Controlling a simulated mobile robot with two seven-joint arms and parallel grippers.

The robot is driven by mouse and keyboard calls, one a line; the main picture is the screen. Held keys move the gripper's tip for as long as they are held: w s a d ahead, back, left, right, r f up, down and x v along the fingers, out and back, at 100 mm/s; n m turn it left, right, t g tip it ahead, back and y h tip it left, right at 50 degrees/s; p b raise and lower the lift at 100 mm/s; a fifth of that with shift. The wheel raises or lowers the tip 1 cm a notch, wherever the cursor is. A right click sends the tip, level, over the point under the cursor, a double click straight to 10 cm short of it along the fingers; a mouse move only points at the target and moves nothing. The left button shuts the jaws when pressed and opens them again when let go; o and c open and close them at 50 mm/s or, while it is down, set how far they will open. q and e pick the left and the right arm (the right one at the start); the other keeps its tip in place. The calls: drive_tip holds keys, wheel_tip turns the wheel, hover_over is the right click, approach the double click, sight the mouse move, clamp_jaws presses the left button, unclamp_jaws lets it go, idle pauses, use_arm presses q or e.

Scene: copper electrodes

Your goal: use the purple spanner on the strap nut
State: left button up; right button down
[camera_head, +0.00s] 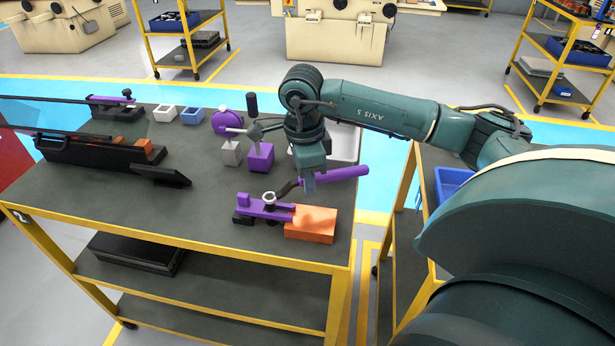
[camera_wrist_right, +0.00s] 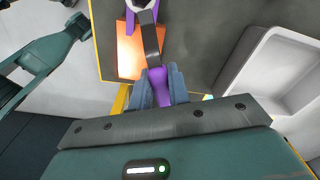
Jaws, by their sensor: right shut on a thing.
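The spanner has a purple handle (camera_head: 343,172) and a dark shank, which also shows in the wrist view (camera_wrist_right: 150,40). My right gripper (camera_head: 309,190) is shut on the handle; in the wrist view its fingers hold the purple part (camera_wrist_right: 157,84). The shank points left and down toward a pale ring-shaped nut (camera_head: 269,198) on a purple strap (camera_head: 255,208). The spanner's end is at or very close to the nut; I cannot tell whether it is seated. An orange block (camera_head: 312,224) sits under the strap's right end. My left gripper is not in view.
A purple block (camera_head: 261,158), a grey block (camera_head: 231,154) and a purple disc (camera_head: 227,123) stand behind the strap. A white tray (camera_wrist_right: 285,75) lies beyond my gripper. A long black fixture (camera_head: 90,155) occupies the left. The table's front left is clear.

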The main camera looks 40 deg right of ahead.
wheel_tip(320, 180, up, 4)
drive_tip(key=shift+r+p, duration=0.1)
drive_tip(key=shift+p, duration=1)
wheel_tip(320, 180, up, 4)
drive_tip(key=p, duration=0.2)
drive_tip(key=shift+r+p, duration=0.1)
drive_tip(key=shift+p, duration=0.25)
drive_tip(key=shift+r+p, duration=0.5)
drive_tip(key=shift+r, duration=0.3)
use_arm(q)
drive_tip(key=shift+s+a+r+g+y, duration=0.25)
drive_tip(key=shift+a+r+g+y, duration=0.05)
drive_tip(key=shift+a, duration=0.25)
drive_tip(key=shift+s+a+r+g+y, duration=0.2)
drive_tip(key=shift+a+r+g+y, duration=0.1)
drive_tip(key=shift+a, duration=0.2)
use_arm(e)
drive_tip(key=shift+r, duration=0.9)
